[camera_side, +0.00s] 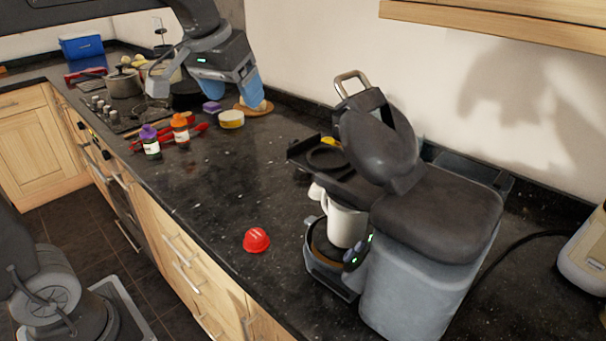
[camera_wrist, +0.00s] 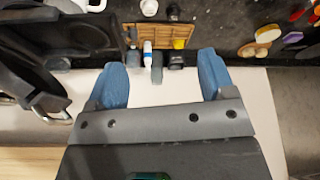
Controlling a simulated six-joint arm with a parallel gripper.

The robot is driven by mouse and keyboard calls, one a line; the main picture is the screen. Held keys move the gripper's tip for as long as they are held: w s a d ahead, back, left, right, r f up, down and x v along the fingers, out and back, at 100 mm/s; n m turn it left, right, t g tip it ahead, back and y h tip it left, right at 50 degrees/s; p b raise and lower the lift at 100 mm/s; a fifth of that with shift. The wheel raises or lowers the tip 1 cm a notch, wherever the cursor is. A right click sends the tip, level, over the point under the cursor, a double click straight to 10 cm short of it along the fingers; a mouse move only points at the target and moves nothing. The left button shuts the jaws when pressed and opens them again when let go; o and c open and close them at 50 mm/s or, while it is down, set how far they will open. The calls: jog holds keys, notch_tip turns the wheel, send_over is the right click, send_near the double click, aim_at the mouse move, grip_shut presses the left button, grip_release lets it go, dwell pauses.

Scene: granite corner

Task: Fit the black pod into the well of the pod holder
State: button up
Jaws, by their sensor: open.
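The pod holder (camera_side: 325,158) is a dark tray with a round well, jutting from the coffee machine (camera_side: 436,212) under its raised lid. A dark square part with a round opening (camera_wrist: 90,36), at upper left in the wrist view, looks like the same holder. I cannot pick out the black pod with certainty in either view. My gripper (camera_side: 208,98) is at the back of the counter, well left of the machine in the side view. In the wrist view my gripper (camera_wrist: 160,62) has its blue fingers wide apart with nothing held between them.
A red dome-shaped piece (camera_side: 256,240) lies near the counter's front edge. A white mug (camera_side: 343,221) stands in the machine. Bottles (camera_side: 181,128), a yellow sponge-like piece (camera_side: 231,119) and a pot (camera_side: 124,84) are at left. The counter middle (camera_side: 225,190) is clear.

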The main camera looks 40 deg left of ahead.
jog(key=w+a+f+n+g, duration=0.1)
jog(key=w+a+n, duration=0.15)
jog(key=w, duration=0.85)
jog(key=n+g, duration=0.1)
jog(key=n, duration=0.1)
send_over(302, 172)
jog(key=shift+m+y, duration=0.25)
jog(key=shift+y, duration=0.15)
notch_tip(302, 172, down, 23)
jog(key=shift+s+f, duration=0.1)
jog(key=shift+x, duration=2.9)
jog(key=shift+c, duration=0.2)
jog(key=c, duration=0.9)
